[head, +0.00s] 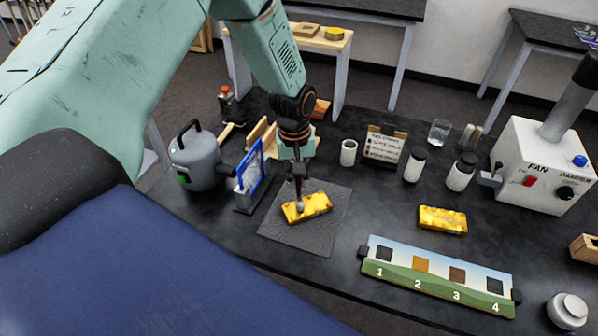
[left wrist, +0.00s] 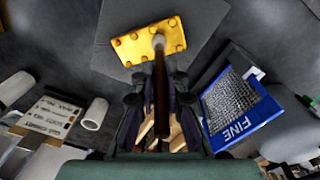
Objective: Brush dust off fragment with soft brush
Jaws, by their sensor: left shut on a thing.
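A gold fragment (head: 317,204) lies on a dark grey mat (head: 290,238) on the black bench. It also shows near the top of the left wrist view (left wrist: 132,48), with several raised studs. My left gripper (head: 297,165) is above the fragment, shut on a soft brush (left wrist: 161,85) with a dark brown handle and a pale tip. The brush points down, and its tip appears at the fragment's left part in the head view; whether it touches cannot be told. My right gripper is not in view.
A second gold piece (head: 443,219) lies to the right, behind a numbered strip (head: 437,277). A blue-framed FINE screen (head: 250,175) and a grey canister (head: 197,160) stand left of the mat. White jars (head: 461,172) and a fan box (head: 540,165) stand to the right.

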